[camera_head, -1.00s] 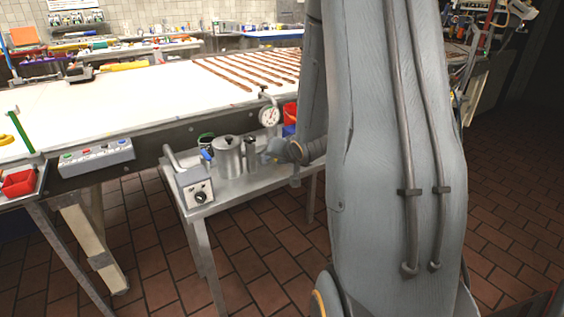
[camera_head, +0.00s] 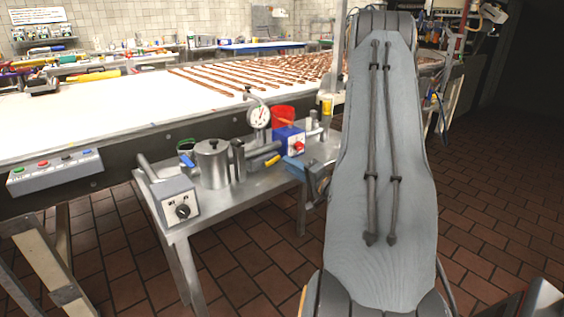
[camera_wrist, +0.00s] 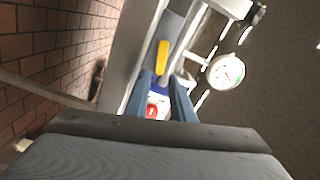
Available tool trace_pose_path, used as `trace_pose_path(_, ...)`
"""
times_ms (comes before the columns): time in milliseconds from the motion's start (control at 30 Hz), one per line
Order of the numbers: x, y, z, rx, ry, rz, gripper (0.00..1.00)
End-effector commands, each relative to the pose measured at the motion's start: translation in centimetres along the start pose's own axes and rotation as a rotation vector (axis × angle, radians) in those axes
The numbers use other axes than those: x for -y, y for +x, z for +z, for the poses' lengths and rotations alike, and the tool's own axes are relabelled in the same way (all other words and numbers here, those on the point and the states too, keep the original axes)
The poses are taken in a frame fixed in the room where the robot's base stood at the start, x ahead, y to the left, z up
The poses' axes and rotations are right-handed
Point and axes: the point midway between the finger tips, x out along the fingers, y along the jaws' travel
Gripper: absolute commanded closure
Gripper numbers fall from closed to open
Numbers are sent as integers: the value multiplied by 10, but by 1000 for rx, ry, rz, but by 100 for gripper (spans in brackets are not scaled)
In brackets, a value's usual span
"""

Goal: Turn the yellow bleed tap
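The yellow bleed tap (camera_head: 272,160) shows as a small yellow lever at the front edge of the metal side table in the head view. In the wrist view the yellow tap (camera_wrist: 162,57) lies just beyond my fingertips, roughly in line with the gap between them. My gripper (camera_wrist: 161,77) has two blue fingers standing apart with nothing between them. In the head view my gripper (camera_head: 286,163) is close to the tap on its right side. I cannot tell whether a finger touches it.
A round dial gauge (camera_head: 259,116) stands behind the tap. A blue box (camera_head: 289,139) with a red knob and a red container (camera_head: 283,116) are near it. A metal pot (camera_head: 212,165) and a control box (camera_head: 175,197) stand to the left. The tiled floor in front is clear.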

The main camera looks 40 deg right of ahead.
Motion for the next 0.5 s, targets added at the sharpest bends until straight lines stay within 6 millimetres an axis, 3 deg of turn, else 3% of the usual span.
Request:
trace_pose_path(200,0,33,1,3,-2,0,78)
trace_pose_path(500,0,49,0,1,-2,1,78)
